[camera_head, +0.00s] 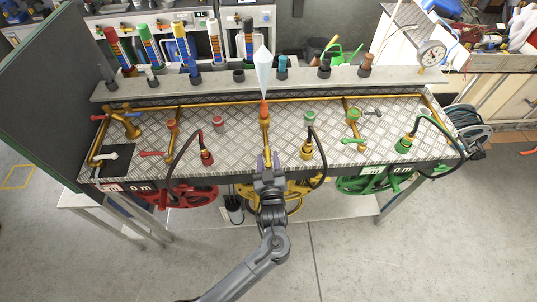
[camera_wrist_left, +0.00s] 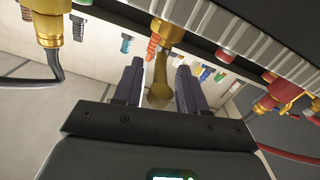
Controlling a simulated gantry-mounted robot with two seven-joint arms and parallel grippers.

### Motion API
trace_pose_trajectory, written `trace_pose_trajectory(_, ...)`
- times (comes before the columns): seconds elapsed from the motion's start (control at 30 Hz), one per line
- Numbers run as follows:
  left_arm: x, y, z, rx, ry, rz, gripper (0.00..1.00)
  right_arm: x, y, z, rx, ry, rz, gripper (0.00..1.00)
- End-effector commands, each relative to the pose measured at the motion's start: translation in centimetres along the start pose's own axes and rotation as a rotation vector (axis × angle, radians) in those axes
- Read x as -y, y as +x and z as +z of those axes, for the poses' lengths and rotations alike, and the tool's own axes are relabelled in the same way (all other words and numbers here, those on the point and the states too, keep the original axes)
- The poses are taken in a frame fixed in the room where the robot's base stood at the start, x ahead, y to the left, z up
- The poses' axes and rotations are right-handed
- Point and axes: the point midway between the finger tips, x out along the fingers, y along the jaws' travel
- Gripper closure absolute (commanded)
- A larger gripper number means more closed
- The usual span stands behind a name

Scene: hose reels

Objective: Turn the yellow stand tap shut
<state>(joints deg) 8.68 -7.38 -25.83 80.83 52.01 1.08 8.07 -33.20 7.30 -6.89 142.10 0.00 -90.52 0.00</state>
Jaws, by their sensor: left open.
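The middle stand tap (camera_head: 264,122), brass-yellow with an orange tip, stands on the metal tread-plate bench top. A pale, pointed cone (camera_head: 263,72) rises above its tip. My left gripper (camera_head: 268,159) is at the bench's front edge, just in front of this tap. In the left wrist view, its two dark fingers (camera_wrist_left: 158,75) are apart, with a brass part of the tap (camera_wrist_left: 159,82) showing between them. I cannot tell whether either finger touches it. The tap's handle is not clearly visible behind the gripper. My right gripper is not in view.
A red reel (camera_head: 187,194), a yellow reel (camera_head: 290,203) and a green reel (camera_head: 368,184) hang below the front edge. Hoses loop up to fittings beside the tap. Other taps stand left and right. A grey shelf (camera_head: 150,88) runs behind, and a dark panel (camera_head: 50,95) stands at left.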

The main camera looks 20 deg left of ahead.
Motion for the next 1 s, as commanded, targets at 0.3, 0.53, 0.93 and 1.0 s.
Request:
trace_pose_trajectory(0.3,0.05,0.35,-0.04,0.0,0.0,-0.001,0.59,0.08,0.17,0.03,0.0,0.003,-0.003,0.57)
trace_pose_trajectory(0.53,0.06,0.34,-0.03,0.0,0.0,-0.001,0.74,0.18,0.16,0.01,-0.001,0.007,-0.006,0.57)
trace_pose_trajectory(0.93,0.07,0.33,-0.01,0.0,0.0,-0.001,1.0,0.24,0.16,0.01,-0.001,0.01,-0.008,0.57)
trace_pose_trajectory(1.0,0.17,0.35,-0.05,0.001,0.0,-0.001,1.0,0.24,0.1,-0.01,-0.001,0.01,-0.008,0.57)
